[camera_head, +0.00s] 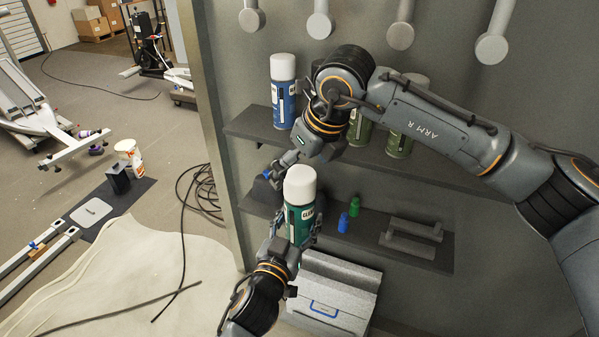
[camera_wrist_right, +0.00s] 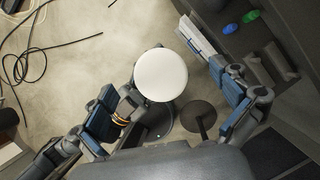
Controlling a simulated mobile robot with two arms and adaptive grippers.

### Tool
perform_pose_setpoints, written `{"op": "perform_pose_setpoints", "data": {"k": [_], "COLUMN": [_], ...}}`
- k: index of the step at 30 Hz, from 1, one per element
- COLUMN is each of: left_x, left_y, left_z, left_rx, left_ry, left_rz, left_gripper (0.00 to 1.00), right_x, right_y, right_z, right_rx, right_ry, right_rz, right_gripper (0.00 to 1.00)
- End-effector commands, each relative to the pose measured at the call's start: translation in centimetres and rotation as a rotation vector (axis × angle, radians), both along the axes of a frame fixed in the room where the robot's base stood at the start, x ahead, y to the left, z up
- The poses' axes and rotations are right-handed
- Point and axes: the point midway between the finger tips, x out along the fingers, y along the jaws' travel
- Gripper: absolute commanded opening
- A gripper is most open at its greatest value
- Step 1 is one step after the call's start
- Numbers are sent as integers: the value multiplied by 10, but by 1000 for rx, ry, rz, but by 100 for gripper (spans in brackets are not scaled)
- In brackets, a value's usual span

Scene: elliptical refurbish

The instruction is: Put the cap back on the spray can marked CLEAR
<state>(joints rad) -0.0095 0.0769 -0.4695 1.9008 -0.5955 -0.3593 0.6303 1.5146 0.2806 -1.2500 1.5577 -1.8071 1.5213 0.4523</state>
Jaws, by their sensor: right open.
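The green spray can (camera_head: 300,222), its label reading "CLE" with the rest hidden, is upright in the head view. A white cap (camera_head: 300,183) sits on its top; I cannot tell whether it is fully seated. My left gripper (camera_head: 294,236) comes from below and is closed around the can's body. My right gripper (camera_head: 286,172) is open just above and behind the cap, its far finger partly hidden. In the right wrist view the round white cap (camera_wrist_right: 161,75) lies between my open right fingers, apart from both; it hides most of the can below.
A blue spray can (camera_head: 283,95) and olive cans (camera_head: 400,135) stand on the upper shelf (camera_head: 255,124), partly behind my right arm. The lower shelf (camera_head: 375,222) holds small blue (camera_head: 343,223) and green (camera_head: 354,207) items and grey brackets (camera_head: 412,238). A grey box (camera_head: 345,272) is below.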

Motion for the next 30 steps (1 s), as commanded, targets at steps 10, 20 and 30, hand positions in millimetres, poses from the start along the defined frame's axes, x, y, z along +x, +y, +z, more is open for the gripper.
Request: {"op": "perform_pose_setpoints", "data": {"k": [10, 20, 30], "left_x": [0, 0, 0], "left_y": [0, 0, 0], "left_z": [1, 1, 1], "left_rx": [-1, -1, -1], "left_ry": [-3, -3, -3], "left_rz": [-1, -1, 0], "left_gripper": [16, 16, 16], "right_x": [-5, -10, -10], "right_y": [-6, -10, -9], "right_z": [20, 33, 33], "right_rx": [1, 1, 1], "right_ry": [-1, -1, -1], "right_rz": [0, 0, 0], "right_gripper": [100, 100, 100]}}
